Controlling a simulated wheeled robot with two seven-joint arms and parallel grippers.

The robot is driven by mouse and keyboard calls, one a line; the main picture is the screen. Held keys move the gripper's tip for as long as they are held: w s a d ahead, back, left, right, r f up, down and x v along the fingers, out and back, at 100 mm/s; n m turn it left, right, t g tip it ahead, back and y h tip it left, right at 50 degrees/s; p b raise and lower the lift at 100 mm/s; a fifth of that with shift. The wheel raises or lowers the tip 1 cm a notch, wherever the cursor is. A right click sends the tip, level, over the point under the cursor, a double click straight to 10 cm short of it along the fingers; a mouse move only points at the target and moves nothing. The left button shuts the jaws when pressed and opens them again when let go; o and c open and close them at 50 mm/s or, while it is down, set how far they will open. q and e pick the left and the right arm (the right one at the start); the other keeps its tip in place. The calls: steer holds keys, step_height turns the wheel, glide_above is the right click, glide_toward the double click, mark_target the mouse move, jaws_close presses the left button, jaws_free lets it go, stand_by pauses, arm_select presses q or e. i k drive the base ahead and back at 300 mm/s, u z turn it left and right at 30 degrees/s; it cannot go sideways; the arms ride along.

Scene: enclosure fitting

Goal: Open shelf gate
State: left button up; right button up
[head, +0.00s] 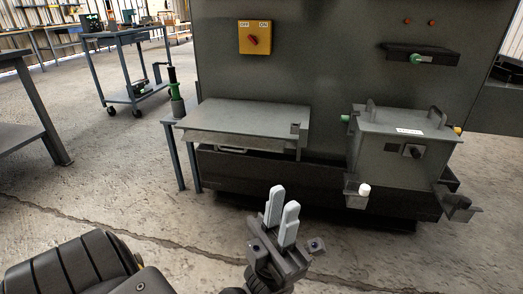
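My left gripper (283,199) is at the bottom centre of the head view, its two pale fingers pointing up with a narrow gap and nothing between them. It is in front of and apart from the dark shelf (270,176) along the grey cabinet. A grey box with two handles (400,137) sits at the shelf's right part. A small bracket with a white knob (364,190) is at its front left, and a tilted dark plate (460,208) at its front right. I cannot tell which part is the gate. My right gripper is out of view.
A grey flat top (245,117) covers the left of the shelf. The cabinet (320,60) carries a yellow switch (254,38) and a dark handle with a green knob (420,56). A cart (130,70) stands behind left. The floor ahead is clear.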

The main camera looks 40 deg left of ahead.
mark_target(278, 146)
steer(key=z, duration=1.85)
steer(key=k, duration=1.1)
steer(key=u, duration=1.55)
steer(key=i, duration=0.5)
